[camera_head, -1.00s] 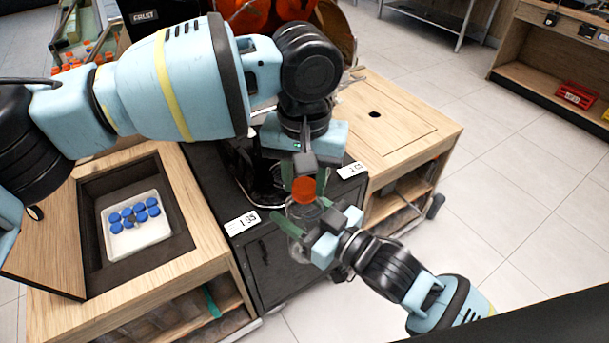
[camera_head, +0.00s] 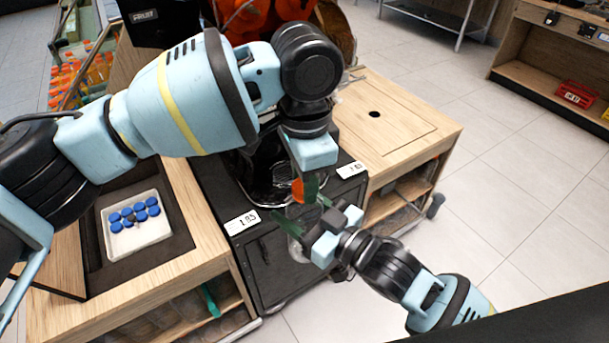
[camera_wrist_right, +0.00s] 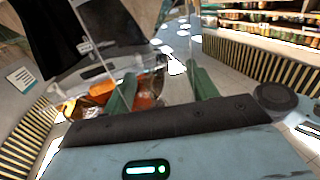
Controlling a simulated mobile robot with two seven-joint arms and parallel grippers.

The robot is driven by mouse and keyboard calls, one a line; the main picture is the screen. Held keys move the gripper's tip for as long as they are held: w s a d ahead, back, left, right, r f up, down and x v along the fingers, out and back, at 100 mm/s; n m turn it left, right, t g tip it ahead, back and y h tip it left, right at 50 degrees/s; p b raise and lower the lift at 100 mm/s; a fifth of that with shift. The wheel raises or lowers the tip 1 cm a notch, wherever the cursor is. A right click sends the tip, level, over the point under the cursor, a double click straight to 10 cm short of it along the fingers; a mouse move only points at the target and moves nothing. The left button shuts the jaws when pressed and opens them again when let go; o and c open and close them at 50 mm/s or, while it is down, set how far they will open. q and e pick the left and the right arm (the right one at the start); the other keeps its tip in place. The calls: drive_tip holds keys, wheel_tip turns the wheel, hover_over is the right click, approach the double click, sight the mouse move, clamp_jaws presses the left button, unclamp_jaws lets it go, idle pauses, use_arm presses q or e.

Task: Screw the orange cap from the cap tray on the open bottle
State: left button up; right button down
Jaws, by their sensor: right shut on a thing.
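The orange cap (camera_head: 298,190) is at the top of the clear bottle (camera_head: 294,226); I cannot tell whether it is seated on the neck. My left gripper (camera_head: 306,188) points down at the cap, one green finger in front of its right side. The other finger is hidden, so its grip is unclear. My right gripper (camera_head: 302,229) is shut on the bottle from the right and holds it in front of the black cabinet. Its green fingers (camera_wrist_right: 165,90) also show in the right wrist view, where the transparent bottle is hard to make out. The white cap tray (camera_head: 150,246) holds several blue caps.
The tray sits in a recess of the wooden counter (camera_head: 185,185) at left. Close behind the grippers are the black cabinet (camera_head: 275,262) with price tags and the juicer (camera_head: 245,165). Filled orange bottles (camera_head: 95,72) stand back left. Floor at right is open.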

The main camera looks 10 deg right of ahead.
use_arm(q)
drive_tip(key=o, duration=0.5)
drive_tip(key=shift+r, duration=0.1)
wheel_tip(320, 180, up, 12)
drive_tip(key=shift+f, duration=0.1)
idle(0.8)
